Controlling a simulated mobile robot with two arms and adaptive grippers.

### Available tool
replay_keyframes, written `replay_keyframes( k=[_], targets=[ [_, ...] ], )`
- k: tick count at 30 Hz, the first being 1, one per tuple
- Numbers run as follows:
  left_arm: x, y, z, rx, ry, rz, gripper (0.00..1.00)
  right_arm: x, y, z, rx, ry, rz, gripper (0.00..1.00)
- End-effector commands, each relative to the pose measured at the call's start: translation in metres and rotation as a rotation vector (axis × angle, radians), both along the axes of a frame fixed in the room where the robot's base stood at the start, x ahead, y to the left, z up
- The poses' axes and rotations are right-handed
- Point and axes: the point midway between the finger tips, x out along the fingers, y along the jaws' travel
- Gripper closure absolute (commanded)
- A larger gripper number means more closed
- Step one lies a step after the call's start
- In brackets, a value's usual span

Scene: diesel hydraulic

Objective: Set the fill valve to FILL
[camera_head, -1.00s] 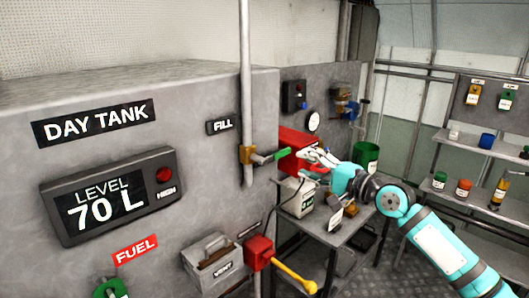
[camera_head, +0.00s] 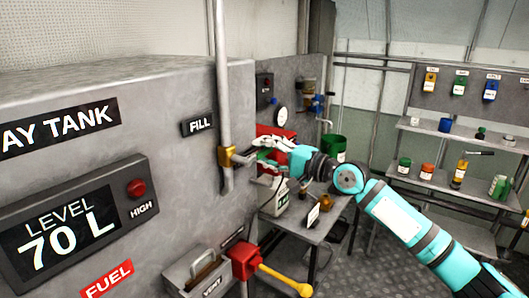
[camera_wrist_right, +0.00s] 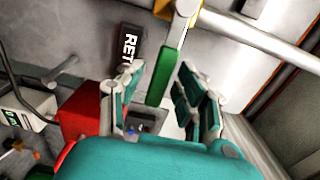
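The fill valve (camera_head: 227,156) is a brass body on a vertical grey pipe beside the FILL label (camera_head: 198,125). Its green lever (camera_wrist_right: 165,75) shows in the right wrist view, running down from the brass body at the top edge. My right gripper (camera_head: 254,152) is at the valve, just right of the pipe, and hides most of the lever in the head view. In the wrist view the fingers of my right gripper (camera_wrist_right: 158,85) are apart, with the lever between them. I cannot tell whether either finger touches it. My left gripper is not in view.
The day tank panel with its level display (camera_head: 75,228) fills the left. A red valve with a yellow lever (camera_head: 285,279) sticks out below. A table (camera_head: 318,229) with a white can and red box stands behind my right arm. Shelves stand at the right.

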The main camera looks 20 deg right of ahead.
Motion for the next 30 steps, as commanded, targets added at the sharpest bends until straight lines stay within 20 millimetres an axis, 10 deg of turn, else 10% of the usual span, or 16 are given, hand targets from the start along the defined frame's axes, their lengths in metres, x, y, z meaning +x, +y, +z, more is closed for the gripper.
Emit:
replay_keyframes(
  k=[8, 30],
  targets=[
    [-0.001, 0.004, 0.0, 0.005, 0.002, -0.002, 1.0, 0.0, 0.0, 0.0, -0.001, 0.001, 0.0, 1.0],
    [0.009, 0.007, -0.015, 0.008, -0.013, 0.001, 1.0, 0.016, 0.001, 0.001, -0.061, -0.047, 0.001, 1.0]
  ],
)
